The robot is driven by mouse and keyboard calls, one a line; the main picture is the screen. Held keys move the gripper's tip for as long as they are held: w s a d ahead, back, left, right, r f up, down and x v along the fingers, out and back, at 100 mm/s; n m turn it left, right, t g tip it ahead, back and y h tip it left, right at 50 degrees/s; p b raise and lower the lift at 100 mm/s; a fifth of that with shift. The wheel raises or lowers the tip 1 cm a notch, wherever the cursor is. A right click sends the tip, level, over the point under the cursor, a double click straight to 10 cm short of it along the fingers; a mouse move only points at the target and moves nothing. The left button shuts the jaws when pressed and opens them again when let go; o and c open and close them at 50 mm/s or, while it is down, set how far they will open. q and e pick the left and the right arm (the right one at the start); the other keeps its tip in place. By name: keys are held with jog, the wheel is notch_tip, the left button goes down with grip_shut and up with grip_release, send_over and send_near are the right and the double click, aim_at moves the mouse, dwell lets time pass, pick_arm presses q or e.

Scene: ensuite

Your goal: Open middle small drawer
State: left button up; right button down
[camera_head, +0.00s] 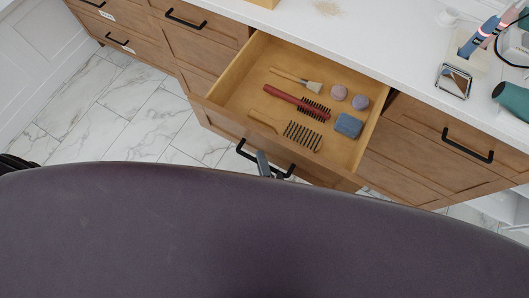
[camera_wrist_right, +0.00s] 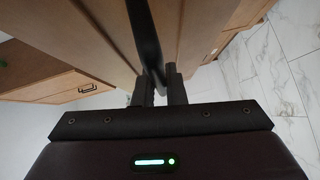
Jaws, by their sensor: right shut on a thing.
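The middle small drawer (camera_head: 222,103) of the wooden vanity stands pulled out, with its contents in plain view. Its black bar handle (camera_head: 284,174) is on the front panel. My right gripper (camera_head: 265,164) is at this handle, shut on it. In the right wrist view the dark handle bar (camera_wrist_right: 143,35) runs down between the two fingers of my right gripper (camera_wrist_right: 160,85). My own purple body hides most of the right arm.
Marble floor (camera_head: 130,110) is clear at left.

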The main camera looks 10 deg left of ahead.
jog(key=c, duration=1.5)
grip_release()
jog(key=v, duration=0.8)
jog(key=shift+f, duration=0.15)
